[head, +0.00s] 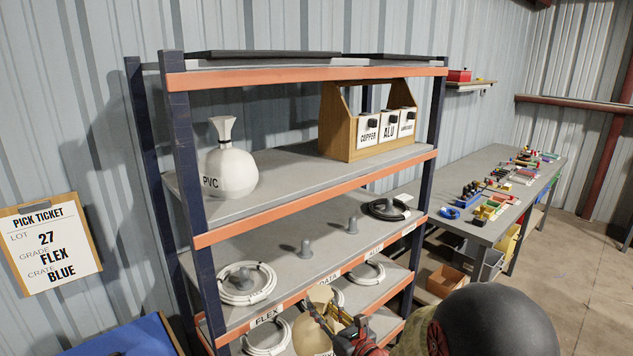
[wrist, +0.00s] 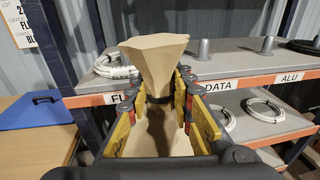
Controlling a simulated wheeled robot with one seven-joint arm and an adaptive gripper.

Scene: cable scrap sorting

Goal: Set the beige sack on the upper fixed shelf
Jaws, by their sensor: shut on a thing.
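The beige sack (wrist: 157,60) has its flared neck between the fingers of my gripper (wrist: 160,95) in the wrist view. In the head view the beige sack (head: 312,335) hangs below my gripper (head: 335,318), in front of the lower shelves, partly hidden by the arm. My gripper is shut on its neck. The upper fixed shelf (head: 290,180) holds a white sack marked PVC (head: 229,170) at the left and a wooden caddy (head: 350,132) at the right. Bare shelf surface lies between them.
Orange front edges and blue posts (head: 187,150) frame the rack. A table with small coloured parts (head: 490,200) stands at the right. A blue crate (wrist: 38,110) is at the left.

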